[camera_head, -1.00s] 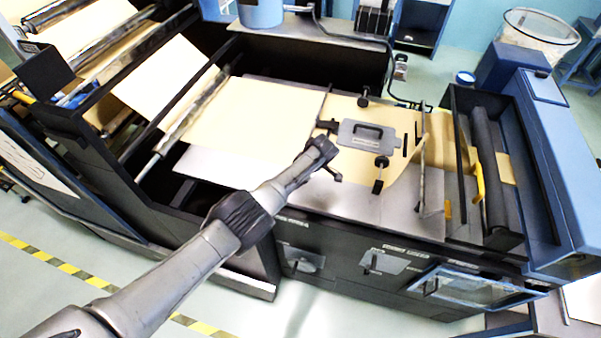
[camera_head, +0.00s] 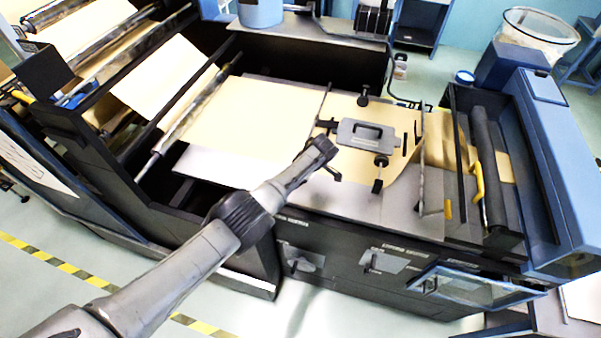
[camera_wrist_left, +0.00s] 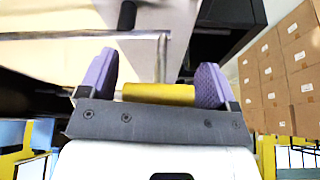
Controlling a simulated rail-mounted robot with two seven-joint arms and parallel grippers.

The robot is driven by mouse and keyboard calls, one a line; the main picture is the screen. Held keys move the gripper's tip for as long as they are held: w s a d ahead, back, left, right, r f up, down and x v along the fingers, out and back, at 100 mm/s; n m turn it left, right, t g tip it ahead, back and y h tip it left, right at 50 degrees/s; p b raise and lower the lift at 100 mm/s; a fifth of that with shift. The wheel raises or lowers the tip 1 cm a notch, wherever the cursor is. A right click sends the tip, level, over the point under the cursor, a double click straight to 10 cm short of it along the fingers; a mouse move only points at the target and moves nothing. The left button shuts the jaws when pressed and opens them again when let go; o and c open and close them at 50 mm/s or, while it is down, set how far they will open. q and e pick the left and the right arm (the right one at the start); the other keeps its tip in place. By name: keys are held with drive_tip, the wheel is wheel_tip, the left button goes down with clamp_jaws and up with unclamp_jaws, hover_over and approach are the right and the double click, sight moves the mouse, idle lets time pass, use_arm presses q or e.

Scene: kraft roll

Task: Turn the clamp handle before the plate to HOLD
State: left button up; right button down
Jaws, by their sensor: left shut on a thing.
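A metal lever (camera_wrist_left: 162,58) joins this handle to the bar. In the head view my gripper hides the handle. The grey plate (camera_head: 348,136) with a black grip lies on the brown paper. The HOLD marking cannot be made out.
A second bar (camera_head: 422,165) with a yellow grip (camera_head: 448,209) stands right of the plate. A dark roller (camera_head: 488,165) lies farther right. Panel knobs (camera_head: 373,260) sit on the front below. Stacked cartons (camera_wrist_left: 280,65) show in the wrist view.

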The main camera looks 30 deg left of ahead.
use_arm(q)
drive_tip(key=shift+s+f, duration=0.2)
drive_tip(key=shift+f, duration=0.15)
drive_tip(key=o, duration=0.9)
drive_tip(key=shift+o, duration=1)
drive_tip(key=shift+r, duration=0.15)
drive_tip(key=shift+w, duration=0.1)
drive_tip(key=shift+r, duration=0.25)
drive_tip(key=v, duration=1.3)
drive_tip(key=shift+d+p, duration=0.15)
drive_tip(key=shift+p, duration=0.25)
